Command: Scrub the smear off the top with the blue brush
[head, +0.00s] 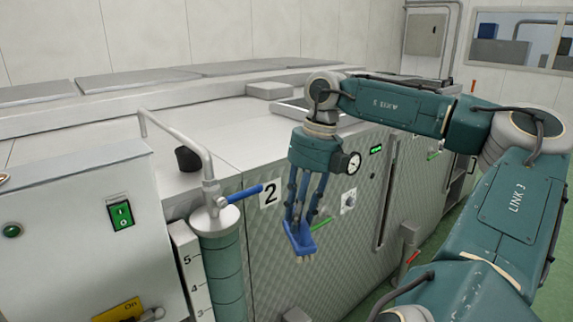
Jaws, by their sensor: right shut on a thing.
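My right gripper (302,212) points down in front of the machine's quilted steel front, beside the panel marked 2. It is shut on the blue brush (299,240), whose pale bristles face down. The brush is in front of the front panel in the picture, below the level of the steel top (225,135). I cannot make out a smear on the visible top; my right arm hides part of it. My left gripper is not in view.
A dark cup-like piece (188,158) stands on the top near a bent pipe (178,137). A blue-handled valve (245,193) sits on the green column (223,265). A control box (85,225) with a green switch is at left. Flat lids (130,79) line the back.

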